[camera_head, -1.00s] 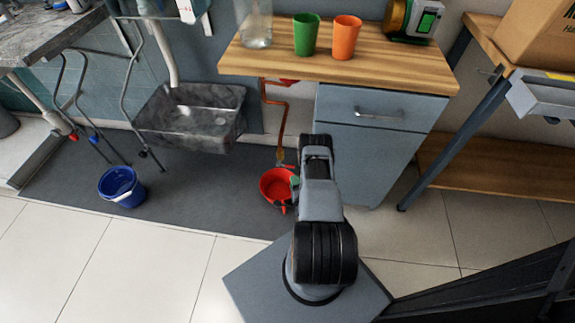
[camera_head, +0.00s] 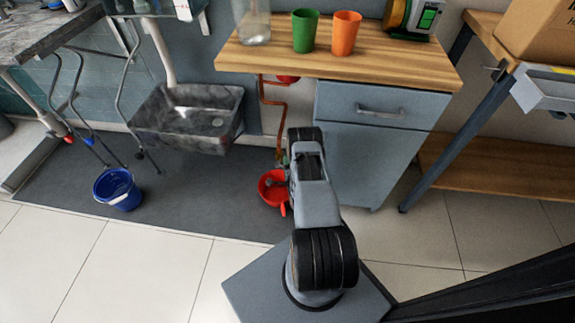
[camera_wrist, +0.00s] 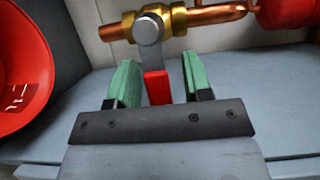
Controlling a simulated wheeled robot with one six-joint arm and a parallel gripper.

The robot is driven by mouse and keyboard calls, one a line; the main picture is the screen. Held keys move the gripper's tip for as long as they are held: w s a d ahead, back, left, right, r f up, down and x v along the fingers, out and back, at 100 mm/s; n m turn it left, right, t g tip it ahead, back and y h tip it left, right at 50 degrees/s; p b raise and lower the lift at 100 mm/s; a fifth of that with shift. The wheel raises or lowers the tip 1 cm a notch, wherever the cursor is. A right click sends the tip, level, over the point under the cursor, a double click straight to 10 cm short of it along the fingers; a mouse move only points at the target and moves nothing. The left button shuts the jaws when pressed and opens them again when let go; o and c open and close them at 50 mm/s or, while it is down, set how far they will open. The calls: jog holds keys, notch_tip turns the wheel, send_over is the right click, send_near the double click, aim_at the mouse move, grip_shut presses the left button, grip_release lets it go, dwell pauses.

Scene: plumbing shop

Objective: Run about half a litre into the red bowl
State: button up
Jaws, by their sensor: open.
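In the wrist view, my gripper (camera_wrist: 159,80) has its two green fingers apart. A valve lever with a red grip (camera_wrist: 157,88) shows between them, with a gap on both sides. The lever's grey upper part (camera_wrist: 149,38) joins a brass valve (camera_wrist: 178,20) on a copper pipe (camera_wrist: 116,32). The red bowl (camera_wrist: 18,75) is cut off at the left edge, left of the gripper. In the head view, the red bowl (camera_head: 268,196) is on the floor below the copper pipe (camera_head: 281,118), partly behind my arm. The bowl's fill cannot be told.
A blue bucket (camera_head: 119,193) stands on the dark mat (camera_head: 185,205). A grey sink (camera_head: 190,118) hangs left of the pipe. A blue-grey cabinet (camera_head: 358,150) stands close on the right. Green (camera_head: 304,30) and orange (camera_head: 345,33) cups stand on its wooden top.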

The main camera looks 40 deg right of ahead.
grip_shut()
dwell(0.3)
jog(key=shift+f, duration=0.1)
